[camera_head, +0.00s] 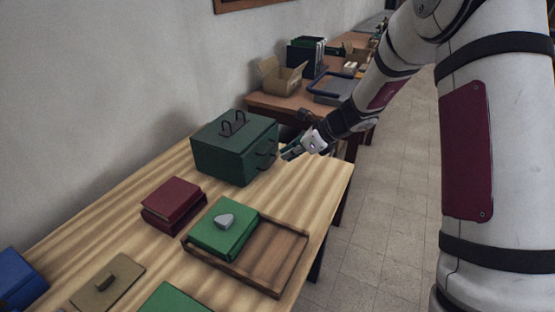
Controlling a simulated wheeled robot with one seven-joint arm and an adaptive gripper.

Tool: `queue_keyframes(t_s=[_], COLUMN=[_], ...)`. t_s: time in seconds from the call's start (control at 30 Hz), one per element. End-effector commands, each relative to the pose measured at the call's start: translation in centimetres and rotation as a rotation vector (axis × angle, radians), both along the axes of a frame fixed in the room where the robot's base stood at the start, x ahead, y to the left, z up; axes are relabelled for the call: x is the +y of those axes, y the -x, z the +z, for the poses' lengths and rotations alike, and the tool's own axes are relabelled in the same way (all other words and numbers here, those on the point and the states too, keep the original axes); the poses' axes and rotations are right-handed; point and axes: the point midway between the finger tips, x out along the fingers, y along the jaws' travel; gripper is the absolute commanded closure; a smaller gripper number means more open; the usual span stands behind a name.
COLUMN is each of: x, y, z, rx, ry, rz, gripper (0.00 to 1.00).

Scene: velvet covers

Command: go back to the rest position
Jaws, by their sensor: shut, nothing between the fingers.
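My gripper (291,153) is at the end of my white arm, which reaches in from the upper right. It is shut and holds nothing. It hangs in the air near the table's right edge, just right of the dark green box (222,155). A small gap seems to lie between its tips and the box, though the exact depth is hard to tell.
A wooden tray (283,278) holds a green box with a grey knob (224,220). A dark red box (173,203), a tan lid (107,283), a green item (174,299) and a blue box (18,280) share the striped table (118,223). Cluttered desks stand behind; floor (385,225) lies right.

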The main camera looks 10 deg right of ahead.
Motion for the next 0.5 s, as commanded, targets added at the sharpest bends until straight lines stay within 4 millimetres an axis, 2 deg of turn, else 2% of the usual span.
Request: queue_keyframes(t_s=[0.13,0.27,0.37,0.5], x=[-0.7,-0.5,0.2,1.2], y=[0.5,1.5,3.4,7.8], z=[0.9,2.4,4.9,9.2], rx=[-0.001,-0.03,-0.089,-0.205], ry=[0.001,0.029,0.09,0.226], rz=[0.001,0.05,0.159,0.385], gripper=[1.0,1.0,1.0,1.0])
